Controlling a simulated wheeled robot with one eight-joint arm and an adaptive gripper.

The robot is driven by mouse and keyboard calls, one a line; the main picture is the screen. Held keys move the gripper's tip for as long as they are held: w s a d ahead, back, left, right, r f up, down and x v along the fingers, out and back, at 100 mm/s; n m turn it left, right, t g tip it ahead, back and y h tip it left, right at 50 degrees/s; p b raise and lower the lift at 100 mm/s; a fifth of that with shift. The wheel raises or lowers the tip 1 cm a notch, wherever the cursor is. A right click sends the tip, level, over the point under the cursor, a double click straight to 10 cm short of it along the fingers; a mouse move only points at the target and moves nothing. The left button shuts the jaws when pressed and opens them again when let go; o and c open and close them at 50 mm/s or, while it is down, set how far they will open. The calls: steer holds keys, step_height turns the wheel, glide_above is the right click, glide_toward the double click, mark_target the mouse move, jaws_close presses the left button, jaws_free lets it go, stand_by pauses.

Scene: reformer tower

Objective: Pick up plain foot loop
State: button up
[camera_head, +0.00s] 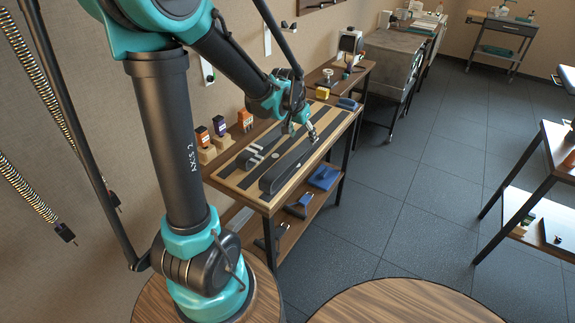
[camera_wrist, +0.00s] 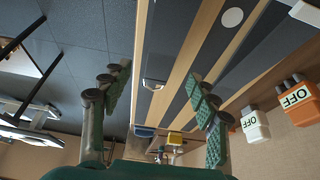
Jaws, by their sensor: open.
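Two foot loops lie on the striped board (camera_head: 232,179) on the wooden bench. The longer plain dark loop (camera_head: 284,172) lies toward the bench's front edge. A shorter loop with pale bands (camera_head: 251,157) lies to its left. My gripper (camera_head: 311,131) is above the board, beyond the far end of the dark loop. In the wrist view its two green-padded fingers (camera_wrist: 158,80) stand wide apart with nothing gripped. A dark shape with a pale rounded end (camera_wrist: 153,84) shows between them; I cannot tell for certain that it is the plain loop.
Blocks marked OFF (camera_wrist: 255,125) stand along the wall side, in a row with orange (camera_head: 245,120) and dark items. A blue object (camera_head: 347,104) sits near the bench's far end. A lower shelf holds a blue item (camera_head: 323,178).

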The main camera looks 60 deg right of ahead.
mark_target(305, 145)
steer(key=shift+x, duration=3.25)
steer(key=shift+d, duration=0.1)
steer(key=shift+c, duration=0.6)
jaws_close()
